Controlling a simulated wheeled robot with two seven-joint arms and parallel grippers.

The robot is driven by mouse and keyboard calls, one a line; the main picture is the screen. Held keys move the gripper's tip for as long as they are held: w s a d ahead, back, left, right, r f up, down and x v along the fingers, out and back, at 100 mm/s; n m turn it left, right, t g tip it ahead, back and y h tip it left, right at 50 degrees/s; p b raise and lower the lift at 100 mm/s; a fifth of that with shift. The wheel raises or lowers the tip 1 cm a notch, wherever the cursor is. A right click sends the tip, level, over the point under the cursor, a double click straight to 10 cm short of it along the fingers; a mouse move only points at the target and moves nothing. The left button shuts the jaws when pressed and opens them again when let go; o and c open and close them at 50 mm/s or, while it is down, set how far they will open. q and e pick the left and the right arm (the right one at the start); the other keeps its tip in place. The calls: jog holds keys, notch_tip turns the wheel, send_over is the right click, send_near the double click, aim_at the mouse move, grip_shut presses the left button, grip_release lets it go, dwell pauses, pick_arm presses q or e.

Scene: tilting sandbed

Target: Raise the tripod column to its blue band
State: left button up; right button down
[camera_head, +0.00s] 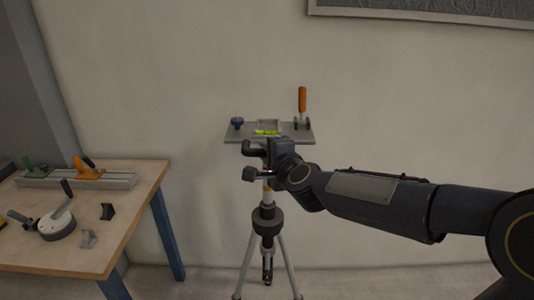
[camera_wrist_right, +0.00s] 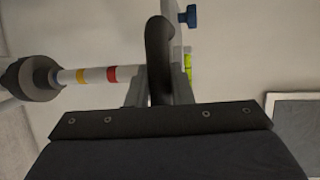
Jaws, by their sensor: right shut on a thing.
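The tripod (camera_head: 243,268) stands upright by the wall, with a grey plate (camera_head: 232,139) on top. Its pale column (camera_wrist_right: 95,75) rises from a dark collar (camera_head: 266,221), which also shows in the right wrist view (camera_wrist_right: 30,78). In that view the column has a red band (camera_wrist_right: 112,74), a yellow band (camera_wrist_right: 81,76) and a blue band (camera_wrist_right: 54,77) right at the collar's edge. My right gripper (camera_head: 257,161) is shut on a dark curved handle (camera_wrist_right: 159,45) just under the plate. The arm hides part of the tripod head. My left gripper is not in view.
The plate carries a green level vial (camera_head: 266,132), a blue knob (camera_head: 237,123) and an orange-handled lever (camera_head: 302,100). A wooden table (camera_head: 125,186) with clamps and small parts stands at left. A framed panel (camera_head: 430,10) hangs on the wall.

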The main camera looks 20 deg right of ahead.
jog(key=shift+r, duration=0.6)
jog(key=c, duration=1.4)
grip_release()
jog(key=shift+o, duration=0.5)
jog(key=shift+f, duration=0.15)
jog(key=shift+f, duration=0.1)
jog(key=shift+s, duration=0.1)
jog(key=a+v, duration=0.1)
jog(key=v, duration=0.6)
jog(key=shift+s+d, duration=0.35)
jog(key=shift+d, duration=0.15)
